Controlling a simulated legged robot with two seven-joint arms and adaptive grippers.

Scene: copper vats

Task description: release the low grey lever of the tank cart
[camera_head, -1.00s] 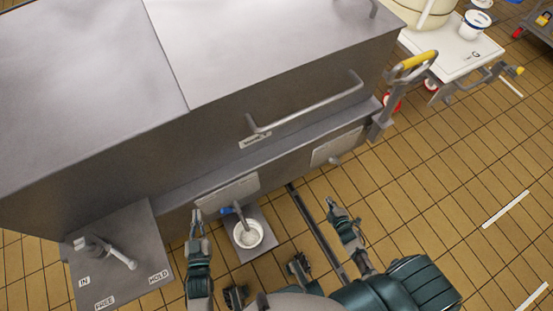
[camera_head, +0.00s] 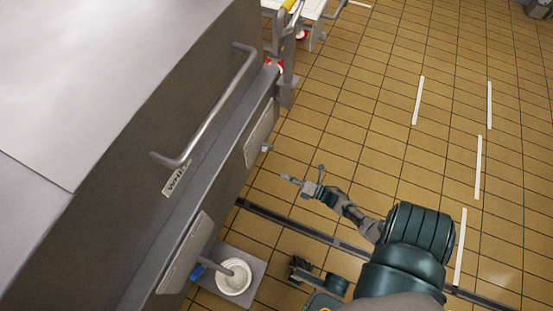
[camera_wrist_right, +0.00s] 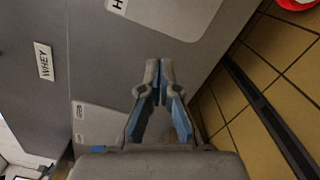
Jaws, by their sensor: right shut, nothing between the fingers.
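A large grey metal tank (camera_head: 110,130) fills the left of the head view. A small grey stub (camera_head: 267,148) sticks out of a light plate (camera_head: 259,134) low on its side; I cannot tell whether it is the low grey lever. My right gripper (camera_head: 301,178) is right of this stub, apart from it, over the tiled floor. In the wrist view the right gripper (camera_wrist_right: 159,68) is shut and empty, with a grey plate (camera_wrist_right: 177,16) bearing a partly cut-off H label beyond its tips.
A long bar handle (camera_head: 208,112) stands out from the tank above a WHEY label (camera_head: 175,178). A white cart (camera_head: 312,9) stands at the back.

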